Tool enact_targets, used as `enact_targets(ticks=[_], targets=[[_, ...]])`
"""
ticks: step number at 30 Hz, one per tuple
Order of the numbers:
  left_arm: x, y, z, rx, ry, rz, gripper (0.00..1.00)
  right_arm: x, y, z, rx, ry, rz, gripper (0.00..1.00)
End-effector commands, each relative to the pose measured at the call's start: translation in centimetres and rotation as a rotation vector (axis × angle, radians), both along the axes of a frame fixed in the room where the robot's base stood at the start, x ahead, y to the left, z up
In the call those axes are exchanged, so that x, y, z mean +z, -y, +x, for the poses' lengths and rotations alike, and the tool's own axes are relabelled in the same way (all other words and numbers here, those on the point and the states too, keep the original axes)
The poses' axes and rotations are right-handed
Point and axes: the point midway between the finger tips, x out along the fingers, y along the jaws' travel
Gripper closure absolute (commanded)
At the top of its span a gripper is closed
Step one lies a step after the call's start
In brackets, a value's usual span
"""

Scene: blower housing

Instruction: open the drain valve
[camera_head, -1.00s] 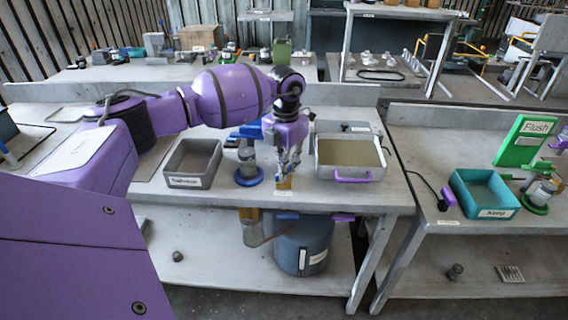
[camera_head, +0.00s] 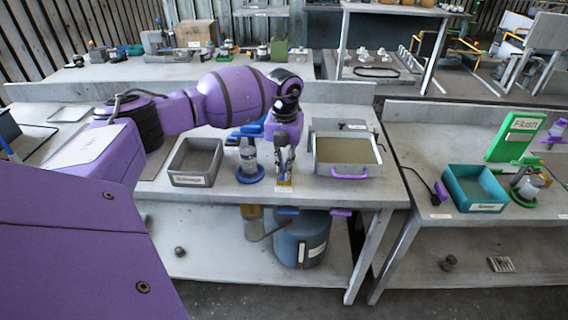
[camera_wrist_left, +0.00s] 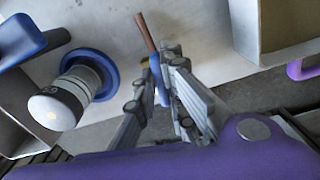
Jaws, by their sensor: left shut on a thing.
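My left gripper (camera_head: 285,170) reaches down at the front of the middle bench, between a bottle on a blue round base (camera_head: 249,167) and a grey pan with a purple handle (camera_head: 347,155). In the left wrist view the left gripper's fingers (camera_wrist_left: 160,82) are shut on a small blue piece (camera_wrist_left: 157,76), which looks like the drain valve's lever. A thin brown rod (camera_wrist_left: 147,32) runs beyond it. In the head view a small yellow part (camera_head: 284,187) shows just below the fingertips, above a label on the bench edge. The fingers hide much of the valve. My right gripper is out of view.
A grey labelled tray (camera_head: 195,163) stands left of the bottle. A blue drum (camera_head: 301,240) and an amber container (camera_head: 251,222) are under the bench top. A teal tray (camera_head: 478,188) and a green Flush board (camera_head: 515,136) stand on the right bench.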

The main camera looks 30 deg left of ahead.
Motion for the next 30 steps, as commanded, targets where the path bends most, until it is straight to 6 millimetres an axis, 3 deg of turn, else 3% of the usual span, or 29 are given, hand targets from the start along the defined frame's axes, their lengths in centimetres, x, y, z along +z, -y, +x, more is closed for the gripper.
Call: enact_targets(ticks=[8,9,13,23,30], targets=[[0.0,0.0,0.1,0.000,0.002,0.001,1.00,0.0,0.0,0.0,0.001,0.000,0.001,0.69],[0.0,0.0,0.1,0.000,0.002,0.001,0.86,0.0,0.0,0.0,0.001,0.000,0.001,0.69],[0.0,0.0,0.0,-0.001,0.001,0.000,0.71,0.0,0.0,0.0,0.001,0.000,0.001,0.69],[0.3,0.0,0.0,-0.001,0.001,0.000,0.71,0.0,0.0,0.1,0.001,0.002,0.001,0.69],[3.9,0.0,0.1,-0.002,0.004,0.001,0.71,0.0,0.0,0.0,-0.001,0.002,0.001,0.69]])
